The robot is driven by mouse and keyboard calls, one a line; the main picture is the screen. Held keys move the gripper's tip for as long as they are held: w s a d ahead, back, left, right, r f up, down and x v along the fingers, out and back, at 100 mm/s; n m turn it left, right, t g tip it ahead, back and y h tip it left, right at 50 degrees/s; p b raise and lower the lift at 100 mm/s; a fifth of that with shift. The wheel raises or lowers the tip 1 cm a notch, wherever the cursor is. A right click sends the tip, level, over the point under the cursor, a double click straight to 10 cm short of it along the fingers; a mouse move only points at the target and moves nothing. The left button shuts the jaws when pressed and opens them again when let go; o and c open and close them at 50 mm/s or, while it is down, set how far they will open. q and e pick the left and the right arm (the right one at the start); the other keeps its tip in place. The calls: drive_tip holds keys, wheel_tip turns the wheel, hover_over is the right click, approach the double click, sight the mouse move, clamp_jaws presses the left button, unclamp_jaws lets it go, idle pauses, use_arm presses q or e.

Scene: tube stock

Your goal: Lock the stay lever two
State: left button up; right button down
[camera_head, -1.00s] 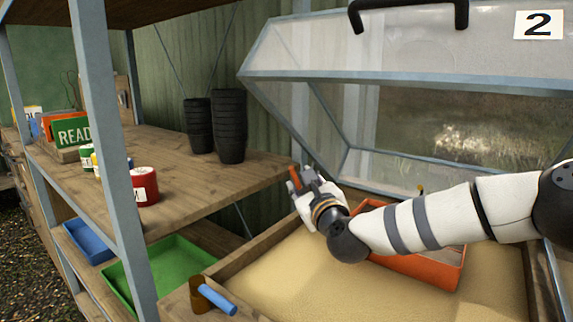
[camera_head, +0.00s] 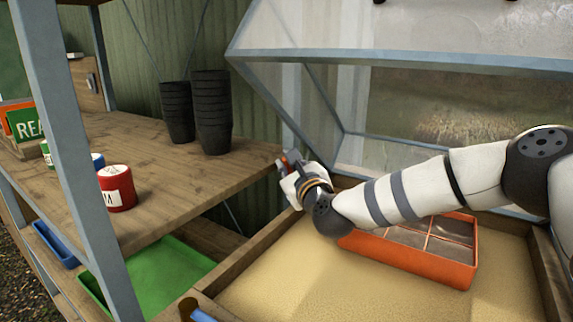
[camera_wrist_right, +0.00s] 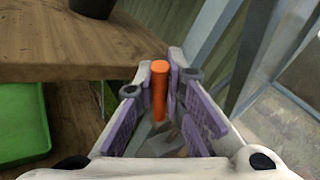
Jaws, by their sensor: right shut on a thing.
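My right gripper (camera_head: 286,161) is at the back left corner of the sand-filled bed, near the end of the wooden shelf. In the right wrist view its two purple-padded fingers (camera_wrist_right: 160,98) are closed around an upright orange cylindrical handle (camera_wrist_right: 159,78), which appears to be the stay lever's grip. The lever's lower part is hidden between the fingers. In the head view only a small reddish bit of it shows at the fingertips. The clear, metal-framed lid (camera_head: 400,62) stands raised above the bed. My left gripper is not in view.
The wooden shelf (camera_head: 170,145) holds black pots (camera_head: 212,112) and a red tin (camera_head: 117,188) left of the gripper. An orange tray (camera_head: 425,266) with compartments rests on the sand (camera_head: 300,285) below my arm. A green tray (camera_head: 165,275) is on the lower shelf.

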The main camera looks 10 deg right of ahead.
drive_tip(key=shift+f, duration=0.1)
